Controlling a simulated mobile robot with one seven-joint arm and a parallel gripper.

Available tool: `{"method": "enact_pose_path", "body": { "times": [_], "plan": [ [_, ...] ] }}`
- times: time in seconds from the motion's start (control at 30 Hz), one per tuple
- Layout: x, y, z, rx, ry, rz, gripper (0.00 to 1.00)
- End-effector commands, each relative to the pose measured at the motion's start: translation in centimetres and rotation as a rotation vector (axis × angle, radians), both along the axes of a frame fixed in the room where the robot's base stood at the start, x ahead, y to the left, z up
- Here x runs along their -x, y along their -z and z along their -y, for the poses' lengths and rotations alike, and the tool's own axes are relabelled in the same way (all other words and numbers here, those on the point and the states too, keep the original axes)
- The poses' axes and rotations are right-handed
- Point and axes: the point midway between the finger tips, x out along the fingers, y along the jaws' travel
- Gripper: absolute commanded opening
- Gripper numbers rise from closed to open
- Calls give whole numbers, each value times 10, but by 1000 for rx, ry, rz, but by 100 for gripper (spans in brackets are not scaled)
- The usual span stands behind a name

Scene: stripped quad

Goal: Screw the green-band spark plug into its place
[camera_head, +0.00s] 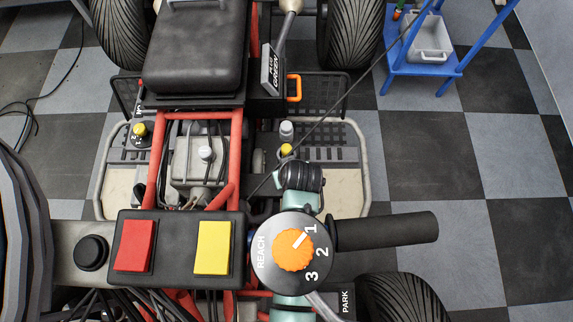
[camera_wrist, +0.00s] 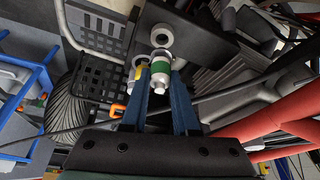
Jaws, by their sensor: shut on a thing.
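The green-band spark plug (camera_wrist: 160,68) is white and grey metal with a green ring, seen in the wrist view. My gripper (camera_wrist: 160,88) has blue fingers on both sides of it and is shut on it. Just beyond the plug is a pale round part with a dark hole (camera_wrist: 161,36); I cannot tell whether the plug touches it. In the head view my wrist (camera_head: 300,178) is over the right side of the kart, and the fingers and the green band are hidden.
A yellow-topped part (camera_head: 286,150) stands near my wrist, below a grey capped part (camera_head: 286,130). Another yellow-topped part (camera_head: 140,130) is on the left. Red frame tubes (camera_head: 237,145) surround the engine (camera_head: 190,165). A blue stand (camera_head: 425,66) holds a grey bin (camera_head: 430,42).

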Motion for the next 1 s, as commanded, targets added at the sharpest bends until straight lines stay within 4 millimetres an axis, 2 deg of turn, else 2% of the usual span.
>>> {"method": "enact_pose_path", "body": {
  "times": [0.67,1.0],
  "plan": [
    [0,0,0,-1,4,0,0],
    [0,8,0,-1,4,0,0]
  ]
}}
